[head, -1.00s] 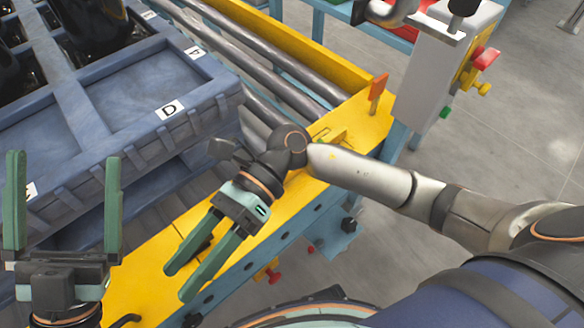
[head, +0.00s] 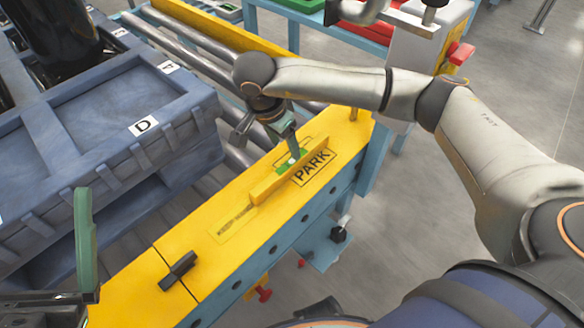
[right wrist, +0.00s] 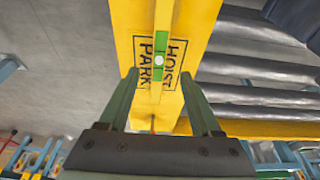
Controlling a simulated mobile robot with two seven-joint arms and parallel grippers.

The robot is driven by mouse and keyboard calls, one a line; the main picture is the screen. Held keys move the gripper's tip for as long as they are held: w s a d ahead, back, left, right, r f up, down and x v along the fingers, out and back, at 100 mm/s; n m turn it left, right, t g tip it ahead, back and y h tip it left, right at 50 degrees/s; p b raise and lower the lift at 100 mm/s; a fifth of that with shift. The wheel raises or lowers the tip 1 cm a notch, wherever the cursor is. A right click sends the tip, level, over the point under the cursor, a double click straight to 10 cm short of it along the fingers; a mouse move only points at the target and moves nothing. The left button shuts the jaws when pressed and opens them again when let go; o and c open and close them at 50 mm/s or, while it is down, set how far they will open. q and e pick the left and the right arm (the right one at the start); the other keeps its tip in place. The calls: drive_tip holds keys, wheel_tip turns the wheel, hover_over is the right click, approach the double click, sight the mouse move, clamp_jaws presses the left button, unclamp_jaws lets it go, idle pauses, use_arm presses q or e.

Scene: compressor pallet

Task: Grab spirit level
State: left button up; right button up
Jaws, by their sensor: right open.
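The spirit level is a long yellow bar (head: 268,188) with a green middle part. It lies on the yellow beam beside the PARK marking. The right wrist view shows its green part with a round pale vial (right wrist: 160,61). My right gripper (head: 290,150) points down over the green part. In the right wrist view my right gripper (right wrist: 160,80) is open, one finger to each side of the bar, with gaps between. Whether the fingertips reach down beside it is hard to tell. My left gripper is at the lower left with one upright finger (head: 85,240) showing; its other finger is out of frame.
The yellow beam (head: 225,205) carries a small black block (head: 178,270) near the front. A blue-grey pallet (head: 90,125) stands left, metal rollers (head: 190,45) behind. A grey post with a red knob (head: 460,53) stands at the back right.

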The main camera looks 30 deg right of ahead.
sight(291, 163)
drive_tip(key=x, duration=0.3)
drive_tip(key=shift+f+b, duration=0.15)
drive_tip(key=shift+b, duration=0.15)
drive_tip(key=b+x, duration=0.2)
drive_tip(key=x, duration=0.3)
drive_tip(key=shift+s+f, duration=0.1)
drive_tip(key=shift+f, duration=0.05)
drive_tip(key=shift+a, duration=0.1)
clamp_jaws()
